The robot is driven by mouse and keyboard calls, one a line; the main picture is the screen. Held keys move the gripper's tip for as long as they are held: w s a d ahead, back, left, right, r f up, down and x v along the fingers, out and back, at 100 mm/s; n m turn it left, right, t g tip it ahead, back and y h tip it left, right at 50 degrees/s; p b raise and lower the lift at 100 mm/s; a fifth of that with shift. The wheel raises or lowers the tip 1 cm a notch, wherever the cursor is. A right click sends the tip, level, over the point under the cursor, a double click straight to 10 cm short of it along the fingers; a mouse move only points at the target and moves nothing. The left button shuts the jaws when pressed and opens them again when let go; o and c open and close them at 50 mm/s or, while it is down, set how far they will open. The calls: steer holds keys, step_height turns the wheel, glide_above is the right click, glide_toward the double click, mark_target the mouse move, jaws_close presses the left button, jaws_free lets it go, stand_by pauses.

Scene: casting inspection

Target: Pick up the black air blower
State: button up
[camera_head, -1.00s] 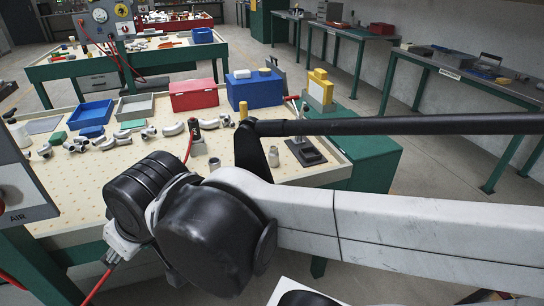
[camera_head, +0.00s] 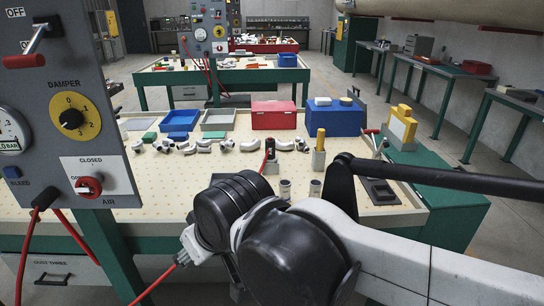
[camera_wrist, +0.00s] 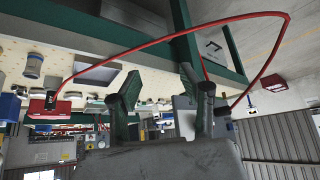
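The black air blower (camera_head: 270,146) appears as a small dark upright tool with a red part, at a light grey stand (camera_head: 271,167) on the workbench, with a red hose below it. My arm crosses the head view in front of the bench, and my gripper cannot be made out there. In the wrist view my gripper (camera_wrist: 162,88) shows two dark fingers spread apart with nothing held between them. A red hose (camera_wrist: 180,28) arcs across that tilted view above the fingers.
A grey control panel (camera_head: 65,120) with red hoses stands close at the left.

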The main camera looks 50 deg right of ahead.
steer(key=shift+o, duration=0.4)
steer(key=o, duration=0.3)
steer(key=shift+o, duration=0.2)
